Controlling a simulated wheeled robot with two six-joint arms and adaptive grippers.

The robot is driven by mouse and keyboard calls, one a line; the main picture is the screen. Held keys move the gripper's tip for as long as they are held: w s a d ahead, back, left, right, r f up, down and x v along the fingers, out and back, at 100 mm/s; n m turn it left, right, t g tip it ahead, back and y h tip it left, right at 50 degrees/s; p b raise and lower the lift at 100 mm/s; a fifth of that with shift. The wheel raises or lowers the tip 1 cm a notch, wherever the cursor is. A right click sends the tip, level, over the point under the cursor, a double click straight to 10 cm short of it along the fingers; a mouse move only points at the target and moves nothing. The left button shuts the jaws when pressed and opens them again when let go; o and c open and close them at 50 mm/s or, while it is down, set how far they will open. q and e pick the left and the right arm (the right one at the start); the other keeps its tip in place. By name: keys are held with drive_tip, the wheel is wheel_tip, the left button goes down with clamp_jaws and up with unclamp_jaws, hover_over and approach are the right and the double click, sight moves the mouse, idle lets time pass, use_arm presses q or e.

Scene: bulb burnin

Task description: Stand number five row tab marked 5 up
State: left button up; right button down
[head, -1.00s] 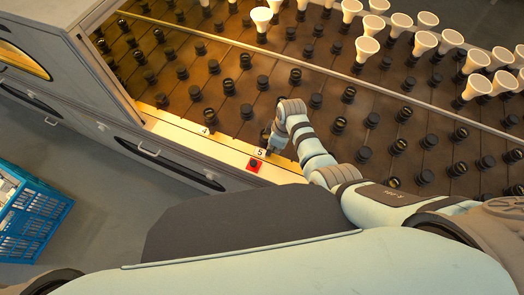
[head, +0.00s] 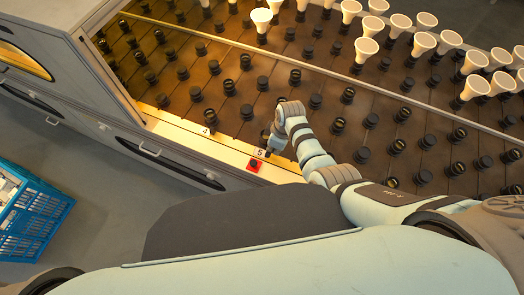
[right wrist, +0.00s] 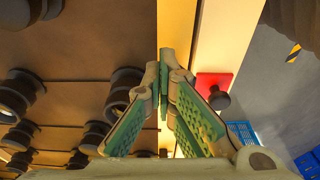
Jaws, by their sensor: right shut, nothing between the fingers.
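The row tab marked 5 (head: 260,152) shows as a small white label on the pale front strip of the bulb rack, just behind the red base of a black knob. I cannot tell if it lies flat or stands. My right gripper (head: 268,143) is at the strip, right beside the tab. In the right wrist view my right gripper (right wrist: 165,80) has its green padded fingers meeting at the tips, shut and empty, over the edge of the strip. The tab cannot be made out there. My left gripper is not in view.
The tab marked 4 (head: 208,131) is farther left on the strip. The red-based knob (head: 254,165) sits close to my gripper. It also shows in the right wrist view (right wrist: 214,92). Black sockets fill the rack, with white bulbs (head: 367,47) behind. A blue crate (head: 38,222) stands at left.

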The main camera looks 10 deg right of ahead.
drive_tip(key=shift+s+a+r+p, duration=0.3)
drive_tip(key=shift+s+p, duration=0.25)
drive_tip(key=shift+p, duration=0.45)
idle(1.1)
drive_tip(key=shift+w+d+r+p, duration=0.2)
drive_tip(key=shift+w+r+p, duration=0.15)
drive_tip(key=shift+r, duration=0.15)
drive_tip(key=shift+w+d+r+p, duration=0.2)
drive_tip(key=shift+r+p, duration=0.15)
drive_tip(key=shift+r, duration=0.15)
wheel_tip(320, 180, up, 6)
drive_tip(key=p, duration=0.2)
drive_tip(key=shift+a, duration=0.1)
